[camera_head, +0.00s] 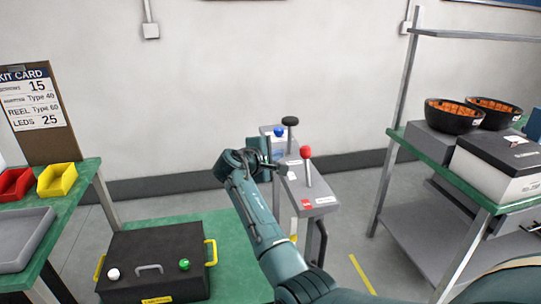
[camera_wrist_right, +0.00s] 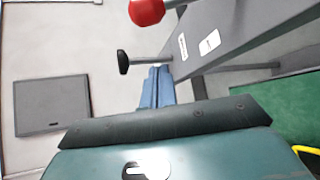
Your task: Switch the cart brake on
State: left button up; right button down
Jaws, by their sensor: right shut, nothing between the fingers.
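A grey lever console (camera_head: 312,196) stands in the middle of the head view. It carries a lever with a red knob (camera_head: 306,152), a lever with a black knob (camera_head: 290,121) and a blue knob (camera_head: 279,132). Its labels are too small to read. My right gripper (camera_head: 279,168) is at the console's left side, left of the red-knobbed lever. In the wrist view its blue fingers (camera_wrist_right: 157,74) are shut and empty. The black knob (camera_wrist_right: 123,62) shows just left of the fingertips and the red knob (camera_wrist_right: 147,11) shows above them. Contact cannot be told. My left gripper is out of view.
A black case (camera_head: 150,250) with yellow handles lies on a green surface at lower left. A green table with a yellow bin (camera_head: 59,179) and a red bin (camera_head: 15,184) stands at left. At right, a rack (camera_head: 405,130) holds black bowls (camera_head: 452,114) and boxes.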

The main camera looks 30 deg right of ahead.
aim_at(307, 167)
jog(key=x, duration=0.4)
jog(key=shift+w+d, duration=0.1)
jog(key=shift+s+r+p, duration=0.15)
jog(key=shift+s+p, duration=0.15)
jog(key=shift+p, duration=0.1)
jog(key=shift+s+d+r+p, duration=0.1)
jog(key=shift+s+r+p, duration=0.1)
jog(key=shift+s, duration=0.2)
jog(key=shift+s+d+r+p, duration=0.1)
jog(key=shift+s+r+p, duration=0.1)
jog(key=shift+s, duration=0.15)
jog(key=shift+s+d+r, duration=0.15)
jog(key=shift+s, duration=0.35)
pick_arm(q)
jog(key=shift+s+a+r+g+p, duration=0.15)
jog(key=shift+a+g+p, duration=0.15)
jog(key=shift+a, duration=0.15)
pick_arm(e)
jog(key=shift+s+d, duration=0.1)
jog(key=shift+s, duration=0.2)
jog(key=shift+s, duration=0.15)
